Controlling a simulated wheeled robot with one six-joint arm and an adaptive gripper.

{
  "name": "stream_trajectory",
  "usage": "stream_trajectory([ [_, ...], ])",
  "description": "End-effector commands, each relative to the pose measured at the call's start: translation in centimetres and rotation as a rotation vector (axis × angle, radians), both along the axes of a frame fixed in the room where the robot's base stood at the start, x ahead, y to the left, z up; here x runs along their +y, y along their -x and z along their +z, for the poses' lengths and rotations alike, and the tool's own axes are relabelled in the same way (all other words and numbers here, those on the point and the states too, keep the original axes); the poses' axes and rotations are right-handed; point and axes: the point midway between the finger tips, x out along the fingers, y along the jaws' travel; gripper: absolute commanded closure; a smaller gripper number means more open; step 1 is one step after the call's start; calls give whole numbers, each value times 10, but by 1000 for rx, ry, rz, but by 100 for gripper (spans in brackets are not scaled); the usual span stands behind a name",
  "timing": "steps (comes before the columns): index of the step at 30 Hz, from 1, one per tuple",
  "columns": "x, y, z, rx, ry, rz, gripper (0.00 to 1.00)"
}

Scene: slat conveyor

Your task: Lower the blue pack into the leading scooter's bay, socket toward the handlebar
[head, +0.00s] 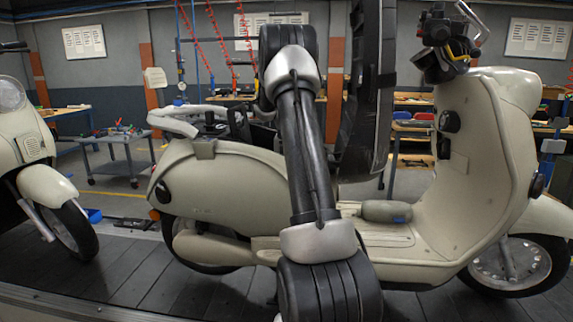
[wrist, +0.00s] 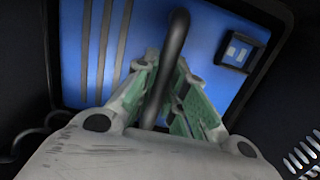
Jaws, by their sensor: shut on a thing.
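The blue pack (wrist: 195,40) fills the middle of the wrist view, with grey stripes on its left part and a black socket (wrist: 238,48) at its right. My gripper (wrist: 167,72) is shut on the pack's dark handle. Dark surfaces surround the pack; I cannot tell how deep it sits. In the head view a cream scooter (head: 225,190) stands in front of me, its handlebar (head: 450,40) at the right. A tall dark panel, seemingly its raised seat (head: 365,90), stands behind my arm. The pack and the bay opening are hidden there.
A second cream scooter (head: 45,185) stands behind at the left, partly out of frame. Both are on the dark slat conveyor (head: 125,265). A grey rounded object (head: 387,211) lies on the near scooter's footboard. A cart (head: 113,150) with tools stands beyond.

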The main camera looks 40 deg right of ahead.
Motion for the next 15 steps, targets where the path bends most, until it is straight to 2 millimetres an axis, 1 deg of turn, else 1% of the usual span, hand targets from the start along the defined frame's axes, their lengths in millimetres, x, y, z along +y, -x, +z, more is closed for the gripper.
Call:
stream_trajectory([
  [6,0,0,-22,-1,2,1,100],
  [15,-1,-1,-45,-3,3,0,100],
])
